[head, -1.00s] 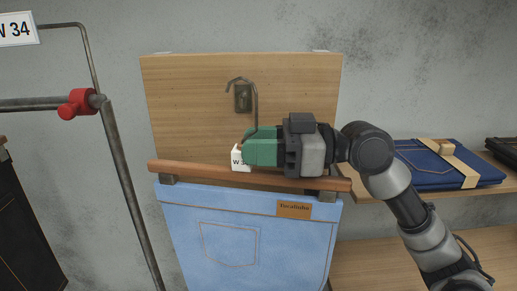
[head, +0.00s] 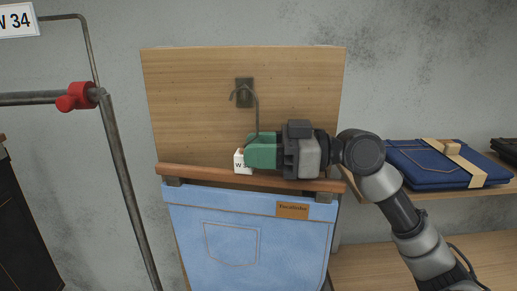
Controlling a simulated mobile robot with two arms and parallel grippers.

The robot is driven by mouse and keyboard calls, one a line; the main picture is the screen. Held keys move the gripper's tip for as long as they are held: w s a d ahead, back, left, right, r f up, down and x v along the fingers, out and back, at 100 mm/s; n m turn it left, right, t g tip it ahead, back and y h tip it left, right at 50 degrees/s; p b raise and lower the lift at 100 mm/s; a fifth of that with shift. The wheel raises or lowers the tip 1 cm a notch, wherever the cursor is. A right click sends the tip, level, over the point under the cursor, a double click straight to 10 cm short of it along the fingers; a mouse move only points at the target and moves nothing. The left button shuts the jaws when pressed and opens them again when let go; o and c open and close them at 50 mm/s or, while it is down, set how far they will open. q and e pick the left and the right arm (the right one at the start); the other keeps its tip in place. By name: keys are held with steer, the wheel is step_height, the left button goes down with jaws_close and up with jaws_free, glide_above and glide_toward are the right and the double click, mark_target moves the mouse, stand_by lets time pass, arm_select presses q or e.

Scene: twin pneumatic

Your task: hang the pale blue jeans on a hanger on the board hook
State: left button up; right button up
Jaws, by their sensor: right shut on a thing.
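The pale blue jeans (head: 232,235) hang by clips from a wooden hanger (head: 205,172) with a wire hook (head: 257,108). My right gripper (head: 262,152) is shut on the hanger near the base of its wire hook, beside a small white tag (head: 241,162). The wooden board (head: 190,110) stands behind the hanger. A dark board hook (head: 244,86) is mounted on its upper middle. The curved top of the wire hook lies in front of the lower part of this mount; I cannot tell whether they touch. My left gripper is not in view.
A metal rail (head: 45,98) with a red clamp (head: 76,96) and an upright post stands at the left, with dark jeans (head: 22,225) hanging below. A wooden shelf (head: 465,193) at the right holds folded dark blue jeans (head: 415,165) with a tan band.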

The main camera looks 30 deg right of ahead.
stand_by(0.3)
steer(key=o, duration=1)
steer(key=shift+s, duration=0.1)
steer(key=shift+o, duration=0.2)
steer(key=shift+f, duration=0.1)
steer(key=shift+d+f, duration=0.1)
steer(key=shift+d, duration=0.15)
steer(key=b+v, duration=0.5)
steer(key=v, duration=0.5)
steer(key=shift+s+d+b, duration=0.15)
steer(key=shift+s+b, duration=0.05)
steer(key=shift+b, duration=0.15)
